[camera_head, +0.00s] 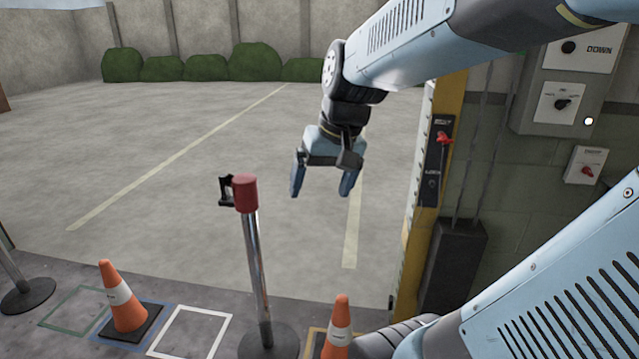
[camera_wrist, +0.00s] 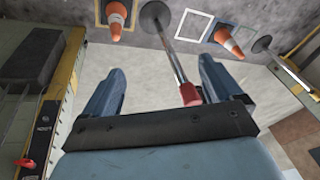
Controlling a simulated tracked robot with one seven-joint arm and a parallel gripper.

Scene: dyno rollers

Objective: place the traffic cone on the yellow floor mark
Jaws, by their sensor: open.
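One orange-and-white traffic cone (camera_head: 122,300) stands upright on its black base at the blue floor mark (camera_head: 167,318); it also shows in the wrist view (camera_wrist: 228,42). Another cone (camera_head: 338,330) stands at the yellow floor mark (camera_head: 312,340), partly hidden by my arm. In the wrist view this cone (camera_wrist: 116,18) appears inside the yellow outline (camera_wrist: 99,12), cut by the top edge. My gripper (camera_head: 320,193) is open and empty, pointing down, high above the floor and apart from both cones. Its two fingers also show in the wrist view (camera_wrist: 162,66).
A red-topped post (camera_head: 256,270) stands between the cones, below my gripper. A white floor mark (camera_head: 190,332) is bare; a green one (camera_head: 75,308) lies left. Another post base (camera_head: 30,296) is far left. A wall with control boxes (camera_head: 565,95) and yellow frame is right.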

